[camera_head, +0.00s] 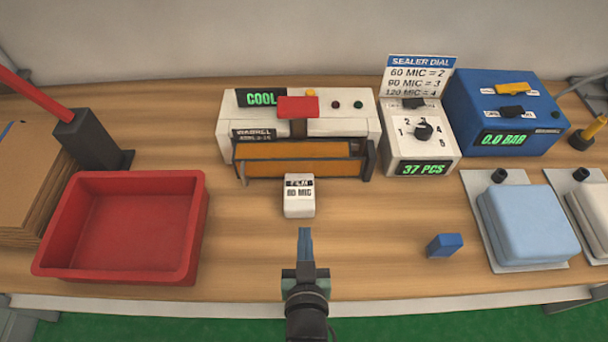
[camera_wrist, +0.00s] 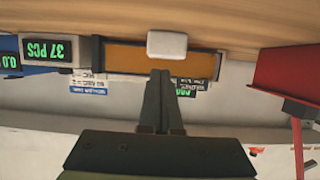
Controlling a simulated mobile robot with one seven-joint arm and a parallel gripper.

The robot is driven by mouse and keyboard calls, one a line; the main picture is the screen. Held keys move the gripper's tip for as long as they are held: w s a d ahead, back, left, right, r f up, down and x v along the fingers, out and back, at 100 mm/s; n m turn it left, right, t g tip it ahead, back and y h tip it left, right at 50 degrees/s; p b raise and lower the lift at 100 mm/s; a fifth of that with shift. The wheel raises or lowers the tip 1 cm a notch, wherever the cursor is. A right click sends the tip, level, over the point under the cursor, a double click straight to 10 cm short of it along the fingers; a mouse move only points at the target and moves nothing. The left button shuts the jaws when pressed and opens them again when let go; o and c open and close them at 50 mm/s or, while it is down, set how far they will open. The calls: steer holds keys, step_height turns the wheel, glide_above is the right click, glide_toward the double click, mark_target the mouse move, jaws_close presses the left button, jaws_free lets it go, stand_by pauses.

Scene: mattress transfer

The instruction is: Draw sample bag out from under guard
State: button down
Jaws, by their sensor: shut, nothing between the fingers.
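The sample bag (camera_head: 299,196) is a small white pouch with a label reading 80 MIC. It lies on the table at the front edge of the sealer's orange guard (camera_head: 290,168); whether part of it is under the guard I cannot tell. In the wrist view the white bag (camera_wrist: 167,45) shows against the orange guard (camera_wrist: 125,56). My gripper (camera_head: 305,231) is shut and empty, in front of the bag and apart from it in the head view. Its closed fingers (camera_wrist: 159,73) point towards the bag in the wrist view.
The sealer (camera_head: 355,125) reads COOL. A dial box (camera_head: 422,150) showing 37 PCS and a blue pressure box (camera_head: 480,95) stand right of it. A red tray (camera_head: 55,262) is at left. A small blue block (camera_head: 444,245) and a light blue pad (camera_head: 530,225) lie at right.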

mark_target(304, 194)
steer(key=shift+w, duration=0.2)
steer(key=w+p, duration=0.1)
steer(key=w, duration=1)
steer(key=shift+w+f, duration=0.15)
steer(key=shift+w, duration=0.2)
steer(key=shift+s+f, duration=0.1)
steer(key=shift+f, duration=0.6)
steer(key=shift+s+f, duration=0.1)
steer(key=shift+f, duration=0.05)
